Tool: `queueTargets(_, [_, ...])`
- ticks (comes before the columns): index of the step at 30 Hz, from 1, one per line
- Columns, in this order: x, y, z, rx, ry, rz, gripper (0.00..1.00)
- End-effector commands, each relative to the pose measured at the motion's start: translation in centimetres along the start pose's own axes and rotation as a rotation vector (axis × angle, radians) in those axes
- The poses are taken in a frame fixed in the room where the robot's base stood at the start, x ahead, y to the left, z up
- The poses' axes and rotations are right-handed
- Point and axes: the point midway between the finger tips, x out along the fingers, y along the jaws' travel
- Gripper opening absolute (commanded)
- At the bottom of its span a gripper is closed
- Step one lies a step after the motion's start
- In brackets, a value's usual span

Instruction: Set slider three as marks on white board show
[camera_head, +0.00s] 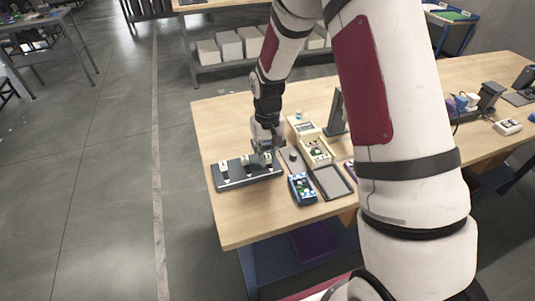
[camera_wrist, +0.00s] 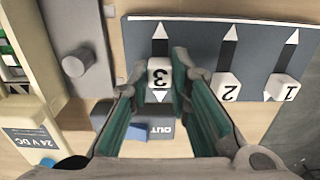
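The dark slider panel (camera_head: 247,176) lies near the table's left end, with three white slider blocks. In the wrist view the panel (camera_wrist: 197,45) shows upside-down numbers: slider three (camera_wrist: 159,74), slider two (camera_wrist: 229,86) and slider one (camera_wrist: 282,88). White arrow tips mark the tracks. Slider three sits slightly higher in the picture than the other two, above its lower arrow tip. My gripper (camera_wrist: 158,72) is open, its green-padded fingers on either side of slider three; contact is unclear. My gripper (camera_head: 266,146) is over the panel's right end in the head view. I cannot make out a marked white board.
A grey plate with a round knob (camera_wrist: 78,64) and a beige 24V DC box (camera_wrist: 28,120) are beside the panel. A block labelled OUT (camera_wrist: 158,130) lies partly behind my fingers. A blue box (camera_head: 302,189) and dark tray (camera_head: 332,182) stand right of the panel.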

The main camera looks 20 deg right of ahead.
Motion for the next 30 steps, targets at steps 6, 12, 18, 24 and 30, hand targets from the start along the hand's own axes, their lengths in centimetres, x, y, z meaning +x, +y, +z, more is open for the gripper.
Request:
queueTargets(6, [-0.1,0.0,1.1,0.000,-0.003,0.000,0.00])
queueTargets(12, [0.0,0.0,2.2,0.000,-0.003,0.000,0.00])
queueTargets(18, [0.0,0.0,2.3,0.000,-0.008,0.000,0.27])
queueTargets(24, [0.0,0.0,2.1,0.000,-0.004,0.000,0.38])
queueTargets(30, [-0.2,0.0,2.0,0.000,-0.001,0.000,0.38])
